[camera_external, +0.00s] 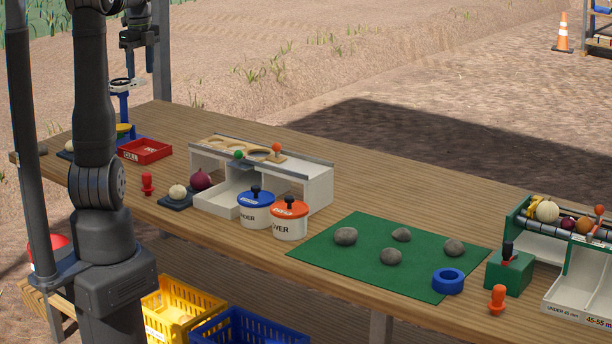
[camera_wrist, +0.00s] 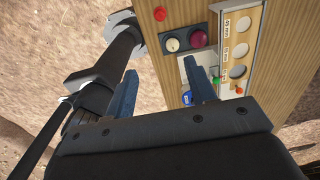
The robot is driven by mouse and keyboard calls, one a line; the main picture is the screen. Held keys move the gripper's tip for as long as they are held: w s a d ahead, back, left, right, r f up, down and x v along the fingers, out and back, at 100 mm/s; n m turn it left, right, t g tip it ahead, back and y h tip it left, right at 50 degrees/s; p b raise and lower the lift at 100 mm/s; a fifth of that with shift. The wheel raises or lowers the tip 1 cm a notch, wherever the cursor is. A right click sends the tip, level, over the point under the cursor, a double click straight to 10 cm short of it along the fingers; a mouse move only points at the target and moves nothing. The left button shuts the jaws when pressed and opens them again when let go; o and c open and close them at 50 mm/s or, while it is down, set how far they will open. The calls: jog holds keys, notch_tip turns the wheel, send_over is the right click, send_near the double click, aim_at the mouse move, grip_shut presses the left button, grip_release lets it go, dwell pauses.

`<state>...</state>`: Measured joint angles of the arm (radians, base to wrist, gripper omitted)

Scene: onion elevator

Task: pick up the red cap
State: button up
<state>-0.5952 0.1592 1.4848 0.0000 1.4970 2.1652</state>
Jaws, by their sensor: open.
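A small red knob-topped piece (camera_external: 147,184) stands upright near the table's front edge, left of a dark tray with two onions. It shows as a red round top in the wrist view (camera_wrist: 160,14). A red dome (camera_external: 48,246) is partly hidden behind the dark post at the far left. An orange-red lid (camera_external: 289,207) sits on a white pot. I cannot tell for certain which of these is the red cap. My gripper (camera_external: 138,70) is high above the table, with its fingers apart and nothing between them; they also show in the wrist view (camera_wrist: 159,65).
A blue-lidded pot (camera_external: 256,203) stands beside the orange-lidded one, before a white sorting rack (camera_external: 318,187). A red tray (camera_external: 145,149) and a blue stand (camera_external: 124,108) are behind. A green mat (camera_external: 325,254) carries several stones. Yellow (camera_external: 180,305) and blue crates are below.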

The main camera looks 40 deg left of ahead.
aim_at(146, 174)
notch_tip(146, 174, down, 26)
jog(key=n, duration=0.2)
jog(key=shift+n, duration=0.4)
jog(key=shift+a+f, duration=0.1)
jog(key=shift+f, duration=2.8)
jog(key=c, duration=1.1)
jog(key=shift+o, duration=0.2)
jog(key=shift+r, duration=0.1)
